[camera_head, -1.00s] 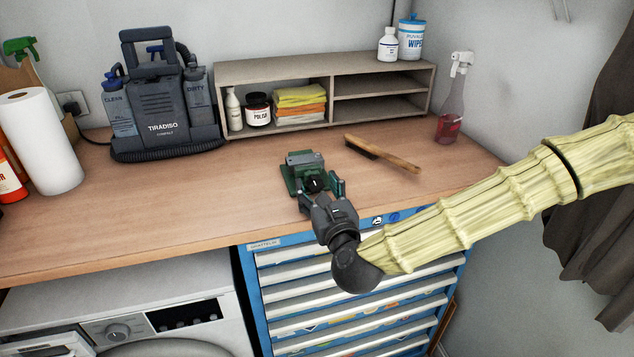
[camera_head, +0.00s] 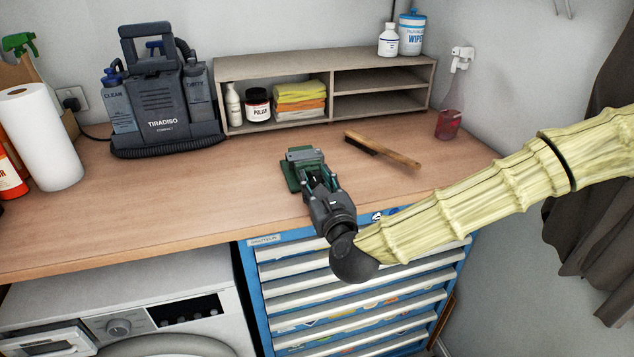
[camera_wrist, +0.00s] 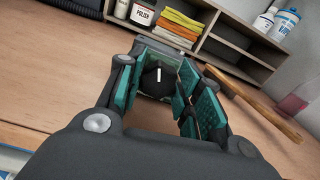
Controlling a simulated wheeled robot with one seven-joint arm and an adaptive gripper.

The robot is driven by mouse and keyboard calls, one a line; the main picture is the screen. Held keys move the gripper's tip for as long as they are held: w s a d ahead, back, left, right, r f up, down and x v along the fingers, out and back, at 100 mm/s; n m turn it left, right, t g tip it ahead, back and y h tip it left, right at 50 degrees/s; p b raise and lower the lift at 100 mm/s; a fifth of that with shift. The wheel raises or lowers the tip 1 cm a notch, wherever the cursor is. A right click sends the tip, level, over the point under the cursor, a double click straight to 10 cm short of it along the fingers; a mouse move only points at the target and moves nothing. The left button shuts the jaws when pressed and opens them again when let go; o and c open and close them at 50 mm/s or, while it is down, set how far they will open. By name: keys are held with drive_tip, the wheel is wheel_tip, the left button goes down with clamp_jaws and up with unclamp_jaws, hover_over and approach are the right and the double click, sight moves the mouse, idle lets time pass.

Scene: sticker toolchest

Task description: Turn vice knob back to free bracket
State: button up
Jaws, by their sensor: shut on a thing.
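The green vice (camera_head: 291,175) sits on the wooden bench near its front edge, with a grey block (camera_head: 305,154) at its top that I cannot surely tell as the bracket or a vice jaw. The vice's black knob (camera_wrist: 152,78) with a white mark faces my wrist camera, the mark nearly upright in that view. My gripper (camera_head: 322,180) reaches in from the front right. Its teal-padded fingers, also in the wrist view (camera_wrist: 160,92), are shut around the knob, one on each side. The gripper hides most of the knob in the head view.
A wooden-handled brush (camera_head: 385,151) lies right of the vice. Behind stands a grey shelf (camera_head: 330,62) with bottles and folded cloths. A dark cleaning machine (camera_head: 160,100) stands at the back left. The bench left of the vice is clear. Blue drawers (camera_head: 350,290) stand below.

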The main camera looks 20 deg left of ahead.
drive_tip(key=n+b, duration=0.2)
drive_tip(key=n, duration=0.2)
drive_tip(key=shift+a+n, duration=0.1)
drive_tip(key=shift+n, duration=0.2)
drive_tip(key=shift+n+b, duration=1)
drive_tip(key=shift+n, duration=1.2)
drive_tip(key=o, duration=1)
drive_tip(key=shift+o, duration=0.2)
drive_tip(key=shift+s+f, duration=0.1)
drive_tip(key=shift+f, duration=0.05)
